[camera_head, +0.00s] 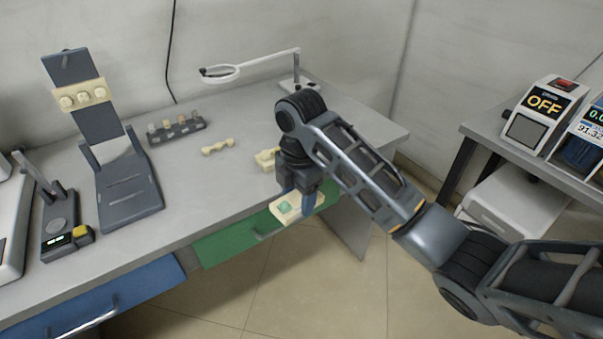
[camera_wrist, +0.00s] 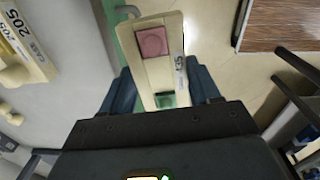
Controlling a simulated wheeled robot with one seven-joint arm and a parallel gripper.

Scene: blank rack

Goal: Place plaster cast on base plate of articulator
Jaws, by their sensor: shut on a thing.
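A cream block-shaped plaster cast (camera_head: 286,213) is held in my gripper (camera_head: 299,200), just past the front edge of the bench. In the wrist view the cast (camera_wrist: 150,75) lies between both fingers and shows a pink patch, a green patch and a partly readable label. The dark grey articulator (camera_head: 97,125) stands at the left of the bench. Its raised upper part carries a cream piece with tooth shapes (camera_head: 82,95). Its base plate (camera_head: 129,190) is bare. My gripper is well to the right of it.
Another cream cast lies behind my gripper (camera_head: 265,158); in the wrist view it is marked 205 (camera_wrist: 22,45). A bone-shaped cream piece (camera_head: 218,147), a small dark rack (camera_head: 176,130) and a magnifier lamp (camera_head: 222,73) stand on the bench. A device with a display (camera_head: 62,235) is left of the articulator.

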